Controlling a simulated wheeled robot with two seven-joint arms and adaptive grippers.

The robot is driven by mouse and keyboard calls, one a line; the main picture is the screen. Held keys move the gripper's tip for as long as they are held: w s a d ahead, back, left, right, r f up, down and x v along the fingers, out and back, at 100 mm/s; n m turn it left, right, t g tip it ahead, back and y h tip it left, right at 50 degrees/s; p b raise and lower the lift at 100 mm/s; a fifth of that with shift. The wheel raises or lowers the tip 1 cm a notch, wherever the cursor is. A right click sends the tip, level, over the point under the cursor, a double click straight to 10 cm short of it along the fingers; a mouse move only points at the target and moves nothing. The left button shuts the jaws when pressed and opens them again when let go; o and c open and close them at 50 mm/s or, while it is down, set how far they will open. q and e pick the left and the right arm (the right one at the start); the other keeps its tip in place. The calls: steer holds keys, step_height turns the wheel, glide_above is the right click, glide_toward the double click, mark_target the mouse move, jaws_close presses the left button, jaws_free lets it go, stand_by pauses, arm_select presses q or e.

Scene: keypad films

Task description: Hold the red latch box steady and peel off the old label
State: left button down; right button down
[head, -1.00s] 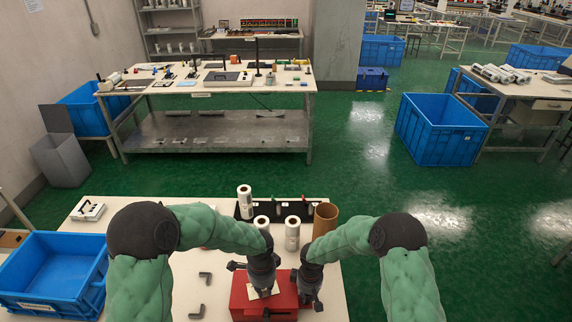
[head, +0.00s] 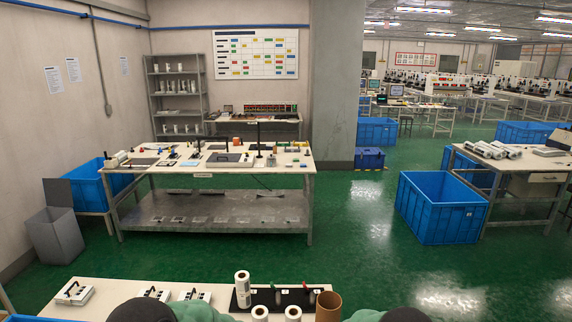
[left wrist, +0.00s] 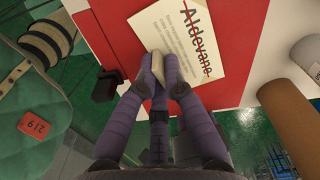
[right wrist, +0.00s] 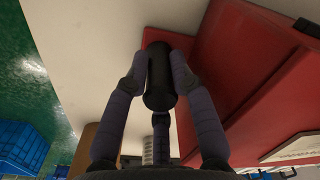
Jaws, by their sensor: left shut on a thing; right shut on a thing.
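The red latch box (left wrist: 105,25) fills much of the left wrist view and also shows in the right wrist view (right wrist: 245,50). The old label (left wrist: 200,50), cream with "Aldevane" struck through in red, lies on its red face. My left gripper (left wrist: 158,72) is shut on the label's near corner, which stands up between the fingertips. A black latch (left wrist: 107,86) sits at the box's edge beside it. My right gripper (right wrist: 159,68) is shut on a black rounded part (right wrist: 159,85) at the box's side. The head view shows neither gripper nor the box.
White rolls (head: 242,284) and a brown cardboard tube (head: 328,308) stand by a black rack (head: 280,297) on my table. White devices with dark handles (head: 75,292) sit at its left. Beyond are green floor, a workbench (head: 210,218) and a blue crate (head: 440,210).

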arm_select(q)
steer(key=shift+r, duration=0.7)
stand_by(0.3)
steer(key=shift+r, duration=3.8)
arm_select(e)
steer(key=c, duration=1)
jaws_free()
steer(key=shift+r, duration=0.1)
steer(key=shift+w+d+r, duration=0.1)
steer(key=shift+r, duration=4.3)
